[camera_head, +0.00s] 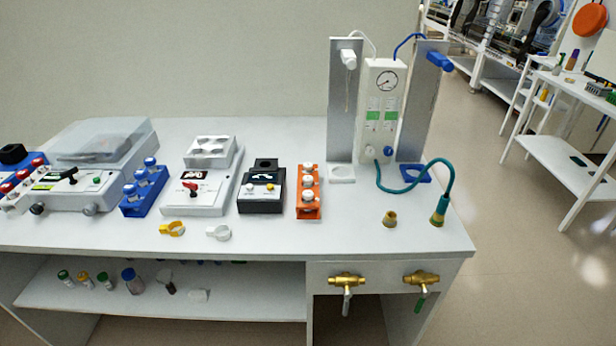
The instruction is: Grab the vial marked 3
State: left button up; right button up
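No marking "3" can be read on any vial from here. An orange rack (308,212) on the bench holds white-capped vials (308,181) in a line. A blue rack (131,208) to its left holds blue-capped vials (140,175). Red-capped vials (22,174) stand in a blue holder at the far left edge. Several loose small bottles with green, yellow and blue caps, among them a blue-capped one (132,281), stand on the lower shelf. Neither of my grippers is in view.
The white bench (285,238) carries a lidded machine (100,160), a white device (212,185), a black device (262,195) and a gauge panel (381,110) with a teal hose. Yellow (163,231) and white rings lie near the front. Brass valves (346,281) jut from the front.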

aim_at(307, 167)
jog(key=i+j+z, duration=0.1)
jog(key=j+z, duration=0.2)
jog(key=j, duration=1.05)
jog(key=j+z, duration=0.35)
jog(key=j, duration=0.95)
jog(key=k, duration=0.05)
